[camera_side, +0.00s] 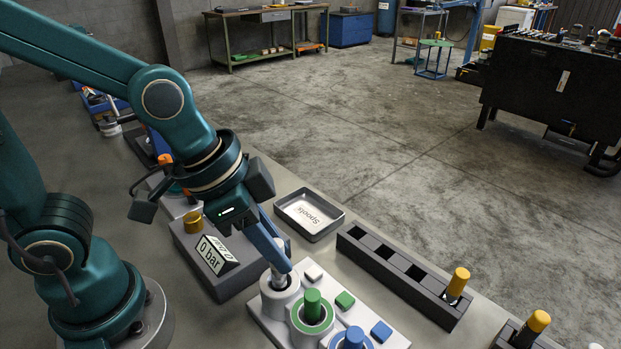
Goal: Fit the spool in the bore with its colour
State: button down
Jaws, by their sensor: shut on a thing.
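A pale block (382,343) at the bottom centre carries three ringed bores in white, green and blue. A square of matching colour lies beside each. My gripper (281,264) points down over the white bore (280,301), shut on a pale spool (279,282), mostly hidden by the fingers. The spool's lower end is at the mouth of the white bore; I cannot tell how deep it sits. A green spool (313,303) stands upright in the green bore (311,327). A blue spool (354,338) stands in the blue bore, cut by the frame's lower edge.
An empty-looking grey tray labelled "Spools" (335,223) lies behind. A dark slotted rack (385,282) with a yellow-topped part (458,281) stands right. A grey box (208,281) with a "0 bar" display and brass knob (193,221) stands close left of my gripper.

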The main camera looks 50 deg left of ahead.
jog(key=shift+f, duration=0.15)
jog(key=shift+f, duration=0.35)
jog(key=shift+c, duration=1.3)
grip_release()
jog(key=shift+r, duration=3.45)
